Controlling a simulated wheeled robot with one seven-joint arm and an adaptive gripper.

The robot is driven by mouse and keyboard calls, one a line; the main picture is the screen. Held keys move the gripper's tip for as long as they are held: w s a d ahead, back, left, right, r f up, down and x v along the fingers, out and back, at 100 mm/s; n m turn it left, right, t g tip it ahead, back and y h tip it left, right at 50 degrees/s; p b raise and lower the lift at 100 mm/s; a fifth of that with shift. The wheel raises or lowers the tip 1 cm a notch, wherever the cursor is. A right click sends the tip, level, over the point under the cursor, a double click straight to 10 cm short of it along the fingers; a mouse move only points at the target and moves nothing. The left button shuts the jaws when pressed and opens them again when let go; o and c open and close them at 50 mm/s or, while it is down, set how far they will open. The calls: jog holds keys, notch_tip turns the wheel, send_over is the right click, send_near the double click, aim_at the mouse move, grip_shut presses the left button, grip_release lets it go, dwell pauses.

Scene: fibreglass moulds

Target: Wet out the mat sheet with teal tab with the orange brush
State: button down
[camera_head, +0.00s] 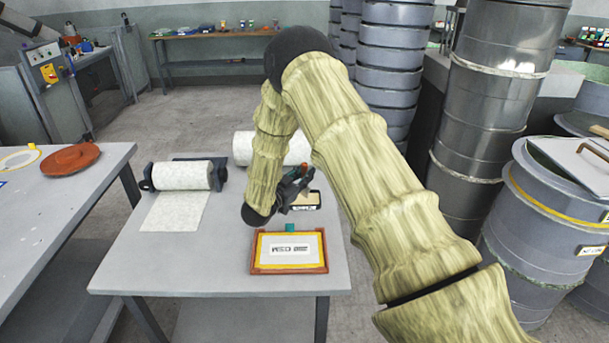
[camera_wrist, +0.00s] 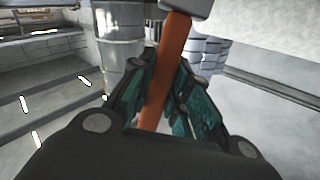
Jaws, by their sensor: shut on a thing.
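My gripper (camera_head: 291,188) is shut on the orange brush (camera_wrist: 166,75), whose handle stands between the dark, teal-padded fingers in the wrist view. A grey part of the brush shows at the top of that view; I cannot make out the bristles. In the head view, only a little of the orange handle shows above the fingers. The white mat sheet (camera_head: 275,259) lies in a red-brown mould frame (camera_head: 289,271) with a yellow inner border, front of my gripper. A teal tab (camera_head: 290,227) shows at its back edge.
A small black-edged tray (camera_head: 313,206) with a beige inside is just beside my gripper, partly hidden by it. A mat roll (camera_head: 182,175) on a black holder stands at the table's left. Another pale roll (camera_head: 243,149) lies behind. The table's front left is clear.

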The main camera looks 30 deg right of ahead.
jog(key=shift+f+b, duration=0.35)
jog(key=shift+f, duration=0.15)
dwell(1.3)
jog(key=shift+r, duration=0.1)
jog(key=shift+r+p, duration=1.7)
jog(key=shift+r, duration=1.75)
